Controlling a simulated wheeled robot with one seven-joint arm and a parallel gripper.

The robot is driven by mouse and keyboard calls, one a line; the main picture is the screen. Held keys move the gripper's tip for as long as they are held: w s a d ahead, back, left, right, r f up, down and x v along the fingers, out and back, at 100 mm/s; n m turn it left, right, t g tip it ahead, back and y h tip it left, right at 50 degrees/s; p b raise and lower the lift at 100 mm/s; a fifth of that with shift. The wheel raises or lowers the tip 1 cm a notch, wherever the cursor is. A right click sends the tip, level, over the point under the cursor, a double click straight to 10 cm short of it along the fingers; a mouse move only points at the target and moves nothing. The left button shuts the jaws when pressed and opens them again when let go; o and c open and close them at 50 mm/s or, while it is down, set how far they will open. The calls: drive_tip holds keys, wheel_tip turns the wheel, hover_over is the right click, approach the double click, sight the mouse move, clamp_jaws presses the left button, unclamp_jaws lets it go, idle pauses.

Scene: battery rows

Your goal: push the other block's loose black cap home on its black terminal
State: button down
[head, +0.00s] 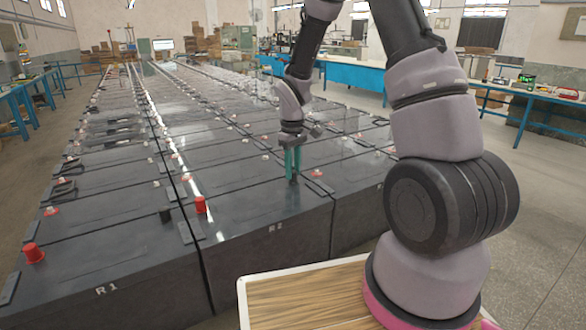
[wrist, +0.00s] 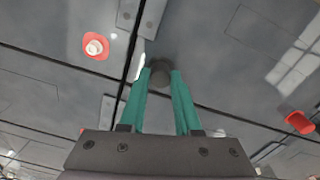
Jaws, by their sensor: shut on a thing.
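My gripper (head: 292,174), with two green fingers, points down over the right end of the block marked R2 (head: 262,238). Its fingertips (wrist: 161,72) are shut on a round black cap (wrist: 161,76), which lies between them in the wrist view. The fingers and shadow hide where the cap meets its terminal, so I cannot tell how far down it sits. A red cap (head: 200,205) stands at R2's left end. The block marked R1 (head: 105,272) has a red cap (head: 33,253) at its left and a black cap (head: 165,214) at its right.
Long rows of dark blocks run back from here, with bare terminals on red rings, one of them near my gripper in the wrist view (wrist: 95,46). Flat dark link plates (head: 317,187) lie near the block edges. A wooden-topped tray (head: 300,298) is in front at the right.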

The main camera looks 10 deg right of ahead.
drive_tip(key=shift+f, duration=0.1)
drive_tip(key=shift+c, duration=0.2)
unclamp_jaws()
idle(0.4)
drive_tip(key=shift+r, duration=3.5)
